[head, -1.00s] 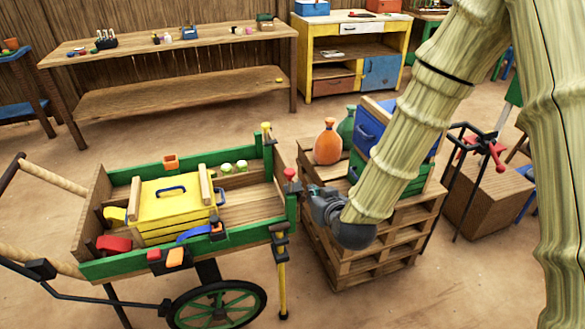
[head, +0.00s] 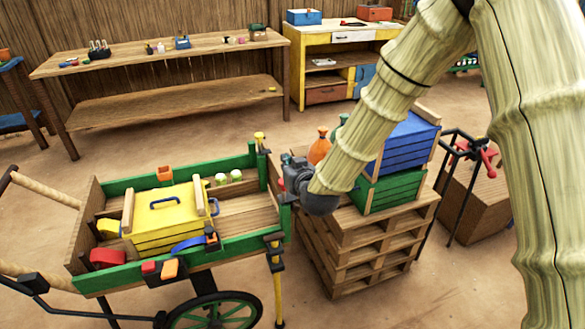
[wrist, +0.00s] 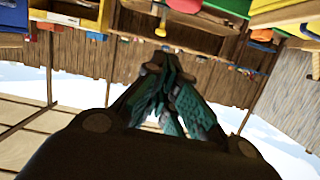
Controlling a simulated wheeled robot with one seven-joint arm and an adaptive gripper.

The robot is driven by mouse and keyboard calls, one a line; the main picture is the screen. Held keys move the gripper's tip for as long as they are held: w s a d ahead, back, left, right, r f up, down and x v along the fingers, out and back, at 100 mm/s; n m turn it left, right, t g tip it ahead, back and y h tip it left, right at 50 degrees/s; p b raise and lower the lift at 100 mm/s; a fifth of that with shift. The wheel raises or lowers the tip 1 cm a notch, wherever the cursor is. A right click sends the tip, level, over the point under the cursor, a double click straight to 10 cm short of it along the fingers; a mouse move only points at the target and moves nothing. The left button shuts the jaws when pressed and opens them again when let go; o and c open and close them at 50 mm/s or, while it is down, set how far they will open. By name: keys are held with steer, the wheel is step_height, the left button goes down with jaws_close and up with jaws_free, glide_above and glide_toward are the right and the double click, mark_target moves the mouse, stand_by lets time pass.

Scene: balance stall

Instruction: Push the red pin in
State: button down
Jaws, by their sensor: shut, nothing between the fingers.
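The green wooden cart (head: 110,282) stands at the left in the head view. Its front-right corner post (head: 285,218) is beside my gripper (head: 287,168), which hides the post's top. The red pin is not visible now; that spot, where a red knob showed earlier, is behind my gripper. I cannot tell whether they touch. A yellow-topped pin (head: 260,138) stands at the cart's far-right corner. In the wrist view my gripper (wrist: 168,68) has its fingers together with nothing between them.
A yellow crate (head: 165,212) sits in the cart. A pallet stack (head: 345,262) stands close right of the gripper, with blue (head: 408,145) and green crates (head: 390,190) and an orange bottle (head: 319,148) on it. A long workbench (head: 160,62) is behind.

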steer(key=shift+w+a+f, duration=0.1)
steer(key=shift+f, duration=0.95)
steer(key=shift+w+a+f, duration=0.1)
steer(key=shift+f, duration=0.9)
step_height(320, 180, down, 5)
steer(key=shift+r+b, duration=0.1)
steer(key=shift+b, duration=1)
steer(key=shift+s, duration=0.1)
